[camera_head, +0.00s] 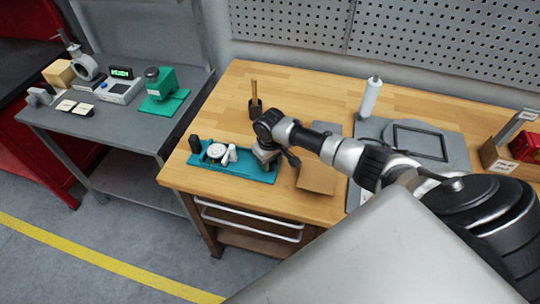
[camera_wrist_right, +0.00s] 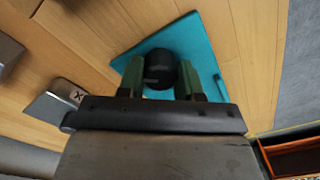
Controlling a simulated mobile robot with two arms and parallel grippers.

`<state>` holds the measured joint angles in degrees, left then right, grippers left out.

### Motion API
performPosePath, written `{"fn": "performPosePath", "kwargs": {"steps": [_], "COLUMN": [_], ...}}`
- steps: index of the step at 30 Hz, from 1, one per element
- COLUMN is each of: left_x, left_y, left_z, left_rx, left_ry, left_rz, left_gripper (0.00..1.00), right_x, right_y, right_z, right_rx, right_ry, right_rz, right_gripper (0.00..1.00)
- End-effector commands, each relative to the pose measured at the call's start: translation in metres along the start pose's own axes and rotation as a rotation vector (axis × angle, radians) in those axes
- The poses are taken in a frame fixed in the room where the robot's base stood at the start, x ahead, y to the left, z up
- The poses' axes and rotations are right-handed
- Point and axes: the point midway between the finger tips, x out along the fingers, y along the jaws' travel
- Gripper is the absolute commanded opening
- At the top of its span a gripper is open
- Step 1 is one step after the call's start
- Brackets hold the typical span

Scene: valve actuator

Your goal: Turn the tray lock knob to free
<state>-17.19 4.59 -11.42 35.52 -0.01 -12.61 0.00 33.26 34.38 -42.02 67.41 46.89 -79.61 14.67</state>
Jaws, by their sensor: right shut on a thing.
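The teal tray (camera_head: 240,174) lies near the front left of the wooden bench. A white round part and a small white piece sit on it, with a black upright part (camera_head: 195,144) at its left end. My right gripper (camera_head: 266,154) is over the tray's right end and hides what is under it in the head view. In the right wrist view, a dark round knob (camera_wrist_right: 160,65) stands on the teal tray (camera_wrist_right: 207,40). The green-sided fingers of my right gripper (camera_wrist_right: 161,76) are on both sides of it, shut on it. I cannot read the knob's setting. My left gripper is not in view.
A dark holder with brown sticks (camera_head: 255,105) stands behind the tray. A brown flat piece (camera_head: 317,178) lies to its right. A white bottle (camera_head: 371,97) and a grey mat with a black frame (camera_head: 420,142) are farther right. A drawer handle (camera_head: 250,222) is below the bench top.

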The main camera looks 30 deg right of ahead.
Motion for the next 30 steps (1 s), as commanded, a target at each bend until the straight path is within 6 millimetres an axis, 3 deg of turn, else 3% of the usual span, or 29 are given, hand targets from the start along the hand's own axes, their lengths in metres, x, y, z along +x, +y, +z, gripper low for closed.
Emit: {"fn": "performPosePath", "kwargs": {"steps": [15,30], "left_x": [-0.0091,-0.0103], "left_y": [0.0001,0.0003], "left_z": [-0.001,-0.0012], "left_rx": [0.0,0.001], "left_ry": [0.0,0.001], "left_rz": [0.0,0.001], "left_gripper": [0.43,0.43], "right_x": [-0.0004,-0.0001], "right_y": [-0.0005,-0.0003], "right_z": [-0.0002,-0.0003], "right_rx": [-0.425,-0.576], "right_ry": [0.001,0.001], "right_rz": [-0.001,-0.001], "right_gripper": [0.11,0.11]}}
